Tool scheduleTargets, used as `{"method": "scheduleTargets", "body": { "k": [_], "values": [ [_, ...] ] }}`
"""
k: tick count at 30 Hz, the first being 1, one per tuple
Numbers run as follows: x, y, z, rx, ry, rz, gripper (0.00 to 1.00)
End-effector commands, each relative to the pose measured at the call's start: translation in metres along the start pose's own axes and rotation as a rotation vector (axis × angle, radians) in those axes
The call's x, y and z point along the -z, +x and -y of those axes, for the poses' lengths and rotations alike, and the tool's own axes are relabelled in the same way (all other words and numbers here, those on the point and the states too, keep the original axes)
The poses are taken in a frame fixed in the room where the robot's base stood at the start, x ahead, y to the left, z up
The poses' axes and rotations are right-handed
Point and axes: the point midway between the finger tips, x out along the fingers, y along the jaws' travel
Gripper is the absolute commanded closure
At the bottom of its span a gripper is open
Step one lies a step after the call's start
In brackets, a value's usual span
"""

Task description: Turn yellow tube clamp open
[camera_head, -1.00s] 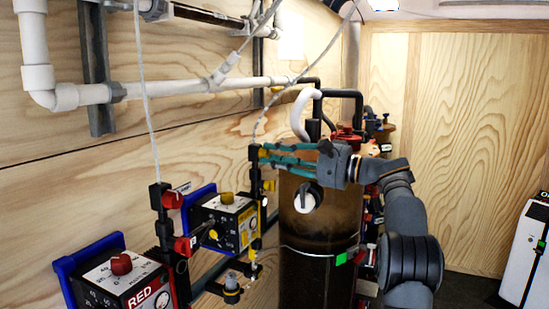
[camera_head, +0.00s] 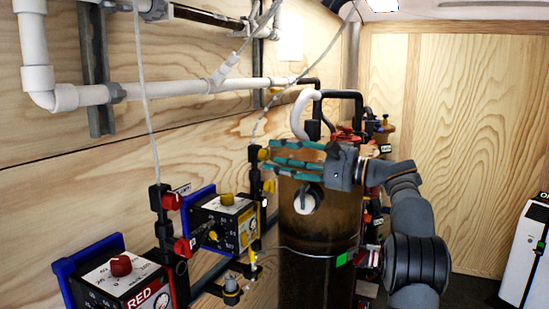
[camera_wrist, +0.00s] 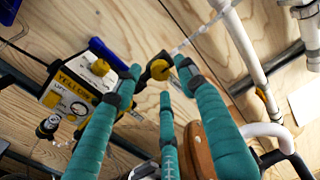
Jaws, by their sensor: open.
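The yellow tube clamp (camera_head: 263,155) has a round yellow knob on a black body, at the top of a black upright beside the yellow control box. In the wrist view the yellow knob (camera_wrist: 160,69) lies between the tips of my outer fingers, with a thin clear tube rising from it. My gripper (camera_head: 271,155) has teal fingers with dark tips. It comes in from the right, open, with its tips at the clamp. In the wrist view my gripper (camera_wrist: 157,75) straddles the knob; whether the tips touch it I cannot tell.
The yellow-labelled box (camera_head: 225,222) stands left of the clamp, with a second yellow knob (camera_head: 269,186) below it. A brown filter cylinder (camera_head: 318,240) stands under my fingers. A red-labelled box (camera_head: 120,278) is at lower left. White pipes (camera_head: 150,92) run along the wooden wall.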

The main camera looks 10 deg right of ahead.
Motion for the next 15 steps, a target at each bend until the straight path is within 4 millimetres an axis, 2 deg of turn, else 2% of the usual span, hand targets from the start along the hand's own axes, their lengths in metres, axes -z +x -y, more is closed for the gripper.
{"method": "scheduleTargets", "body": {
  "k": [1,9,15],
  "values": [
    [0.002,-0.012,0.000,0.001,0.001,-0.006,0.59],
    [0.002,-0.069,0.000,-0.001,0.001,-0.006,0.59],
    [0.001,-0.097,0.000,0.000,-0.001,-0.004,0.59]
  ]
}}
